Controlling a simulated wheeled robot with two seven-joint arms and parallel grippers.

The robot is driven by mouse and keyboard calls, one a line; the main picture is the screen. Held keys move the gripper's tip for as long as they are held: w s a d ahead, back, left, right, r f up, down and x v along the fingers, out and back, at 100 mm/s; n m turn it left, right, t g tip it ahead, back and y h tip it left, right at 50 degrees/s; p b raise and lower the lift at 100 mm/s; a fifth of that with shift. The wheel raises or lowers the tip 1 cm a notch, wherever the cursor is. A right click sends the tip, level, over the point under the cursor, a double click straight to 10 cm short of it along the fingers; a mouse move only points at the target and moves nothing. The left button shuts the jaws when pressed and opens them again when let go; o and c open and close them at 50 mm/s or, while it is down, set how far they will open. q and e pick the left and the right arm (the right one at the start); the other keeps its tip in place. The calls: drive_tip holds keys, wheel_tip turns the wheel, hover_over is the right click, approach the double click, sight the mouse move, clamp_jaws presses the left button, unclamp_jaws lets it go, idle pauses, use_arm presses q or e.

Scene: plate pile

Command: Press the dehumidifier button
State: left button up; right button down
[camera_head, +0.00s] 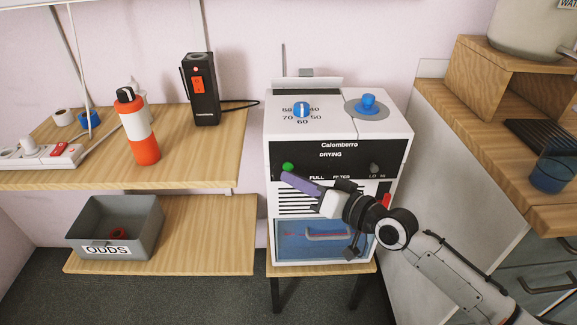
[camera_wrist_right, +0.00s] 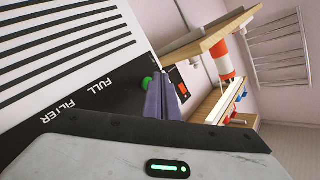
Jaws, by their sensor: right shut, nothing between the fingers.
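The white dehumidifier (camera_head: 283,211) stands on a low wooden stand, with a black front panel marked DRYING, FULL and FILTER. A round green button or lamp (camera_head: 288,167) is at the panel's left; it also shows in the wrist view (camera_wrist_right: 146,83). On top are a blue dial (camera_head: 302,109) with numbers and a blue knob (camera_head: 368,104) on a grey disc. My right gripper (camera_head: 285,177) is shut and empty, its purple fingers in front of the panel just below the green piece. In the wrist view the fingertips (camera_wrist_right: 164,80) appear beside it; contact cannot be told.
A wooden shelf (camera_head: 205,150) at left holds an orange-white bottle (camera_head: 144,149), a black device (camera_head: 201,90) and a power strip (camera_head: 36,160). Below is a grey ODDS bin (camera_head: 88,243). A wooden counter (camera_head: 492,150) with a blue cup (camera_head: 552,175) stands at right.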

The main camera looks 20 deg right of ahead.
drive_tip(key=s+p, duration=0.1)
drive_tip(key=s+a+p, duration=0.1)
drive_tip(key=s, duration=0.1)
drive_tip(key=s+p, duration=0.1)
drive_tip(key=s, duration=0.1)
drive_tip(key=shift+s+a+p, duration=0.25)
drive_tip(key=shift+a+p, duration=0.05)
drive_tip(key=shift+p, duration=0.05)
idle(1.1)
